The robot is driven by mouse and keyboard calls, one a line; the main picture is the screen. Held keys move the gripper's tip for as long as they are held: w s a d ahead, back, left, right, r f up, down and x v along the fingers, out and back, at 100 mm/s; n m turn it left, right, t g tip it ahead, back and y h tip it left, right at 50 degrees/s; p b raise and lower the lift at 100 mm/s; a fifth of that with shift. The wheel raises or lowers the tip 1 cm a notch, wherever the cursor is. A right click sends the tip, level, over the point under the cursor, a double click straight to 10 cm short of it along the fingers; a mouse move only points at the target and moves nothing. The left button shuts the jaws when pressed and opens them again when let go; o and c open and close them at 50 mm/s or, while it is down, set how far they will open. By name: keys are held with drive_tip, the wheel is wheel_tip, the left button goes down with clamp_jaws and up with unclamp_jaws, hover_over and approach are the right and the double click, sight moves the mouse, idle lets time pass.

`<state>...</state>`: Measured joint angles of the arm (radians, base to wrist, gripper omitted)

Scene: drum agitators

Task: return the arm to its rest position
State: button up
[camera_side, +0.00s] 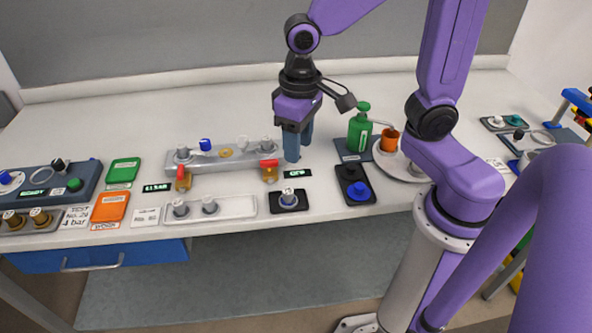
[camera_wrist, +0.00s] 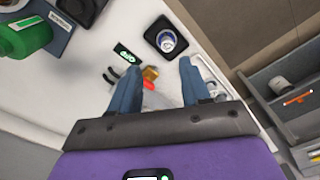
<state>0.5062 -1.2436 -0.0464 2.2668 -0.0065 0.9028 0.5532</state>
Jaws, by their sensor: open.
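My purple gripper (camera_side: 299,145) points down over the white bench, at the right end of the long metal manifold (camera_side: 222,160). Its blue fingers are apart, with no object visibly held. In the wrist view my gripper (camera_wrist: 160,68) also shows spread fingers. An amber part with a red handle (camera_wrist: 149,84) shows between them. In the side view, the amber part (camera_side: 270,174) stands just left of the fingers. I cannot tell the exact height of the fingertips above the bench.
A green bottle (camera_side: 360,128) and an orange cup (camera_side: 389,139) stand close right of my gripper. A black pad with a round knob (camera_side: 288,200) lies in front, and a pad with a blue knob (camera_side: 357,188) lies to the right. The bench's back strip is clear.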

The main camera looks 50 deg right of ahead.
drive_tip(key=s+d+n, duration=0.2)
drive_tip(key=s+n, duration=0.3)
drive_tip(key=s, duration=0.2)
drive_tip(key=s+d+n, duration=0.2)
drive_tip(key=s+n, duration=0.3)
drive_tip(key=s, duration=0.1)
drive_tip(key=shift+s+d, duration=0.35)
